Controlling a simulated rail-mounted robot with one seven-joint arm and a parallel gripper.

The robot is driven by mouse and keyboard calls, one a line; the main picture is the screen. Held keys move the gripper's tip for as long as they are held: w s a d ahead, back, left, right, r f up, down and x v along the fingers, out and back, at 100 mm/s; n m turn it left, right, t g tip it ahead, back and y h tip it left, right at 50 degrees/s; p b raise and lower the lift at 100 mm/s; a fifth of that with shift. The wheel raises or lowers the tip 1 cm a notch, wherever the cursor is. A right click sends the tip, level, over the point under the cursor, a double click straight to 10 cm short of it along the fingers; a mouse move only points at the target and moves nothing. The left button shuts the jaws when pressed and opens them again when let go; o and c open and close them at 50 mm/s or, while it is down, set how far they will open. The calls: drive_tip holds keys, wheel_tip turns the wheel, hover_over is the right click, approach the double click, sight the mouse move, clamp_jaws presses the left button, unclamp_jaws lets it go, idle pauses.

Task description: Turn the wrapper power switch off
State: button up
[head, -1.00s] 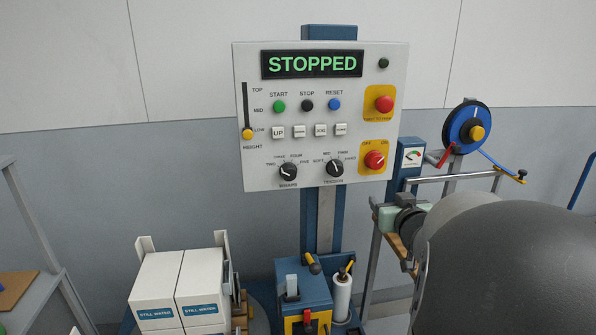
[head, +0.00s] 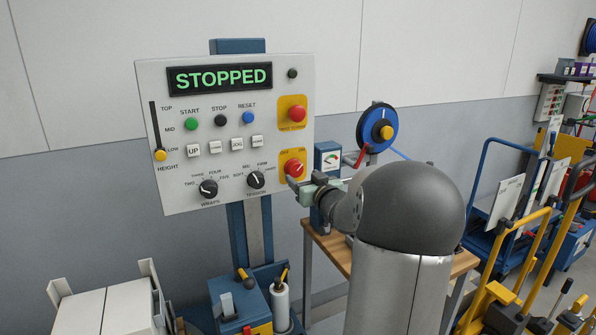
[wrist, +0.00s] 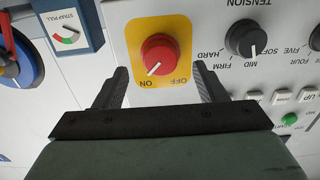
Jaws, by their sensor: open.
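The wrapper power switch (head: 294,168) is a red rotary knob on a yellow plate at the lower right of the grey control panel (head: 185,110). In the wrist view the knob (wrist: 159,54) appears upside down, with its white pointer line toward ON. OFF is printed on the other side. My gripper (head: 300,183) is beside the panel at the switch. In the wrist view its open fingers (wrist: 161,74) are on either side of the knob, with nothing held; contact with the knob cannot be told.
A red button (head: 297,113) on another yellow plate is above the switch. The tension dial (wrist: 245,38) is close to one finger. A gauge box (head: 328,160) and a blue reel (head: 377,128) stand right of the panel. The display (head: 220,78) reads STOPPED.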

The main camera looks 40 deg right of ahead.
sight(297, 172)
drive_tip(key=shift+p+x, duration=0.3)
drive_tip(key=shift+x, duration=1.95)
drive_tip(key=shift+c, duration=0.4)
drive_tip(key=c, duration=0.9)
